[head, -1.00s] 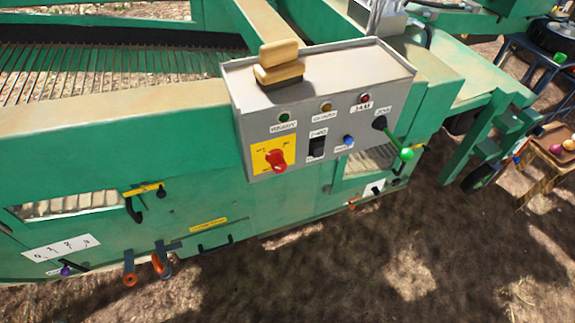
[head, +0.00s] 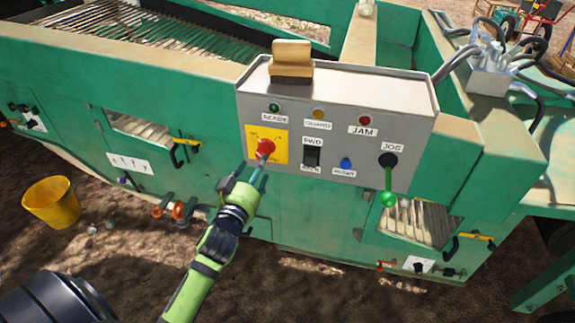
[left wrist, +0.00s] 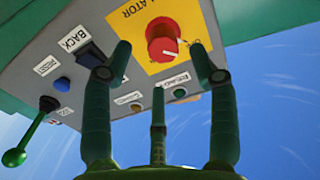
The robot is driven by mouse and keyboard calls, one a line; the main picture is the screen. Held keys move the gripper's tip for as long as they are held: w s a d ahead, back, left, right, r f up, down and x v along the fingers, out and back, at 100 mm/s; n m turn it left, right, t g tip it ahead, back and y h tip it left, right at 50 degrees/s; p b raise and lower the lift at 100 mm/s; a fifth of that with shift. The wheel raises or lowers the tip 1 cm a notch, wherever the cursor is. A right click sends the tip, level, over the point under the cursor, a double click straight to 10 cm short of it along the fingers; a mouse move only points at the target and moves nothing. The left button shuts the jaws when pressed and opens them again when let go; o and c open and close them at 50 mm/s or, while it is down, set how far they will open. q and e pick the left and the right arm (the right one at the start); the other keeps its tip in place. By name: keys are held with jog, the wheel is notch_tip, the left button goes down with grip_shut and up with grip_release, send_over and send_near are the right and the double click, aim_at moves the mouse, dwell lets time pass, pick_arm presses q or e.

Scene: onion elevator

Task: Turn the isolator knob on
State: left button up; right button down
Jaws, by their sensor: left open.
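The isolator knob is a red rotary knob (head: 265,147) on a yellow plate (head: 281,151) at the left of the grey control box (head: 335,82). It also shows in the left wrist view as a red knob (left wrist: 162,44) with a white mark on its face. Its setting is too small to read for sure. My left gripper (head: 250,171) is open, just below the knob in the head view. In the left wrist view its fingertips (left wrist: 161,53) lie on either side of the knob; I cannot tell whether they touch it. My right gripper is not in view.
The box also carries a black rocker switch (head: 311,155), a blue button (head: 346,164), a green-tipped jog lever (head: 388,180) and several lamps. A yellow-tan block (head: 291,60) sits on top. A yellow bucket (head: 52,203) stands on the soil at left.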

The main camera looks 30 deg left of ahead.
aim_at(261, 155)
pick_arm(q)
jog(key=x, duration=0.6)
jog(key=shift+w+a+r+p, duration=0.1)
jog(key=shift+a+r+p, duration=0.15)
jog(key=shift+r+p, duration=0.15)
jog(key=shift+w, duration=0.4)
jog(key=c, duration=1.1)
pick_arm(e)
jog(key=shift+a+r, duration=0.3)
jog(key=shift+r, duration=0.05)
